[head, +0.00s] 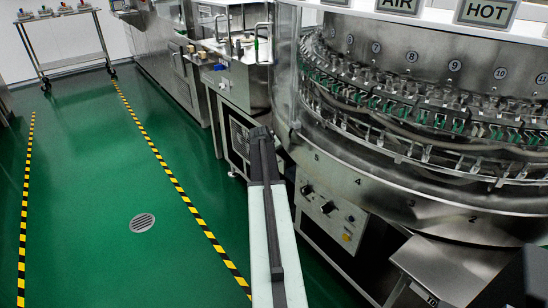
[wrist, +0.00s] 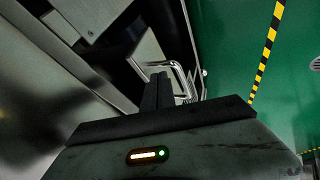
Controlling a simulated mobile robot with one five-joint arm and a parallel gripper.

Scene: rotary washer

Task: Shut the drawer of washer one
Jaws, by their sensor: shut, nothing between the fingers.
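The rotary washer (head: 400,190) is a large round steel machine filling the right of the head view, with numbered stations. My gripper (head: 262,135) is shut and empty beside its lower left side, at the far end of my arm. In the wrist view my gripper's dark fingers (wrist: 158,82) are together, close to a bent chrome handle (wrist: 178,68). Whether they touch it I cannot tell. A steel panel (wrist: 95,20) lies at the upper left of that view. I cannot tell which part is the drawer of washer one, or how far out it is.
A control panel with knobs (head: 330,212) is on the washer's base, and a steel box (head: 440,268) juts out at the lower right. A steel cart (head: 70,60) stands at the back left. The green floor (head: 90,210) is open, with striped lines and a drain (head: 142,223).

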